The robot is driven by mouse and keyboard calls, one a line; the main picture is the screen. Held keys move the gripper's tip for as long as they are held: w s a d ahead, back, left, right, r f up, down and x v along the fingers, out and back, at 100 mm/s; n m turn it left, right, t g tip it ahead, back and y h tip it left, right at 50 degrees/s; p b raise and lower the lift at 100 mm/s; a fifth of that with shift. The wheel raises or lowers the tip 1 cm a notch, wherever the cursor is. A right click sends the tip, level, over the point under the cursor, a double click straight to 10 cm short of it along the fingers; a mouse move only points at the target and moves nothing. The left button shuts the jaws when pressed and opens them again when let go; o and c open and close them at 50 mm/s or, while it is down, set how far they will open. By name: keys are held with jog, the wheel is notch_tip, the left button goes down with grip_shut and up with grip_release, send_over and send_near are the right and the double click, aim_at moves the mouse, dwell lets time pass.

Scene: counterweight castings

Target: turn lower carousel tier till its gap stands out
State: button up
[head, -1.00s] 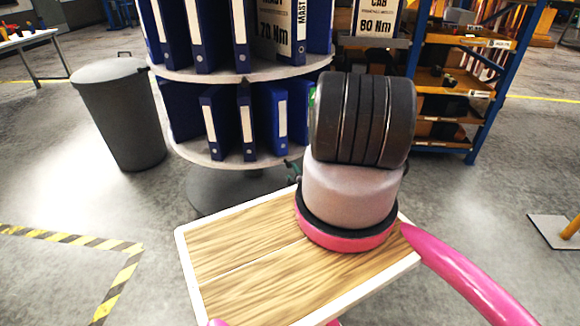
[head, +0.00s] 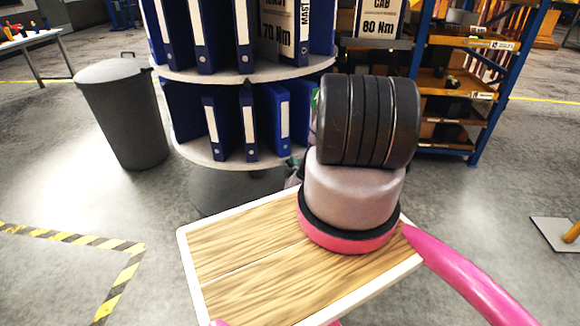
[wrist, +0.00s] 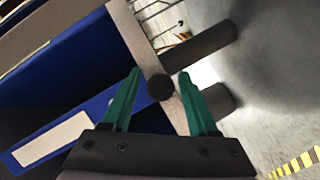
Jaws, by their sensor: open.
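The carousel's lower tier (head: 205,157) is a round grey shelf carrying several blue binders (head: 248,122) with white labels. I cannot pick out its gap; the right side is hidden behind my arm. My gripper is mostly hidden by my arm in the head view. In the wrist view my gripper (wrist: 159,72) is open, with two green fingers pointing at the tier's grey edge. A dark round knob (wrist: 160,88) shows between the fingers, and they are not closed on it. A blue binder (wrist: 75,75) lies to the left in that view.
The upper tier (head: 250,73) holds more binders and torque-marked boxes. A grey bin (head: 122,115) stands left of the carousel. A blue-framed shelf rack (head: 455,90) stands to the right. Open floor lies left, with striped tape (head: 70,237).

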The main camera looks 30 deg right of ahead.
grip_shut()
dwell(1.4)
